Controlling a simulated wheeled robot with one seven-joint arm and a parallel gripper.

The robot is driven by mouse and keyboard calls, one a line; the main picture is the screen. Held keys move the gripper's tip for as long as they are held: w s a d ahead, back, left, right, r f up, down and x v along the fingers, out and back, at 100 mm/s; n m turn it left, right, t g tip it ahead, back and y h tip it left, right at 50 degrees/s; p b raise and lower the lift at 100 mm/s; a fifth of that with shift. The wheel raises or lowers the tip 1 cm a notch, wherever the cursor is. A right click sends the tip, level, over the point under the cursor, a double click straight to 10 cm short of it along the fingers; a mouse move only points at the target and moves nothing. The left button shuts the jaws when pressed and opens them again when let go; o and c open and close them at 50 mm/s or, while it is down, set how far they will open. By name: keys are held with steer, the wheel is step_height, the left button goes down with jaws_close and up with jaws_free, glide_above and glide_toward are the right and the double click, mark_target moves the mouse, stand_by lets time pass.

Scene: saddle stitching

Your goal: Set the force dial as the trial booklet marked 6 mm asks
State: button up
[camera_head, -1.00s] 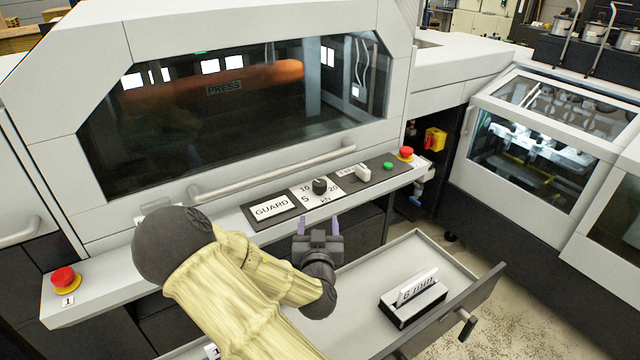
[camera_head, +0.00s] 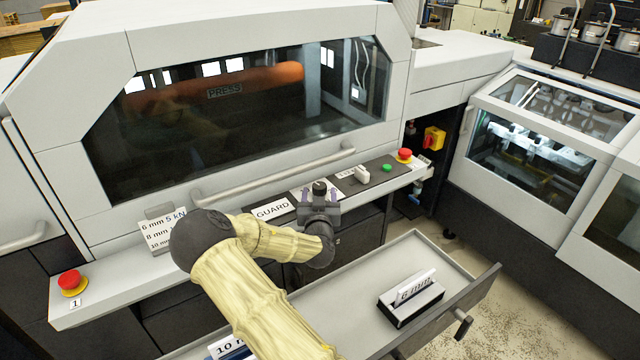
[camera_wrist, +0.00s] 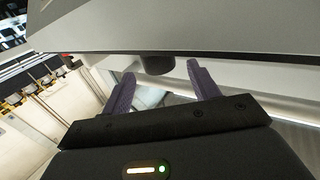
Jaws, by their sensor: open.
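The black force dial (camera_head: 320,186) is on the control strip below the press window. My gripper (camera_head: 320,196) is open in front of it and hides most of its scale. In the wrist view the dial (camera_wrist: 156,65) shows ahead, between the fingertips (camera_wrist: 161,72); I cannot tell whether they touch it. The dial's pointer cannot be read. The booklet marked 6 mm (camera_head: 415,288) stands tilted in a black holder in the open drawer. A white card (camera_head: 160,229) left of my arm reads "6 mm 5 kN", with 8 mm and 10 mm lines partly hidden.
The GUARD label (camera_head: 272,209) is left of the dial. A white switch (camera_head: 361,172), green button (camera_head: 387,168) and red button (camera_head: 404,155) are to its right. The drawer (camera_head: 455,262) juts out below. A 10 mm item (camera_head: 226,347) is partly hidden by my arm.

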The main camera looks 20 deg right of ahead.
mark_target(320, 191)
steer(key=shift+p+x, duration=0.4)
steer(key=shift+x, duration=1.8)
steer(key=c, duration=1)
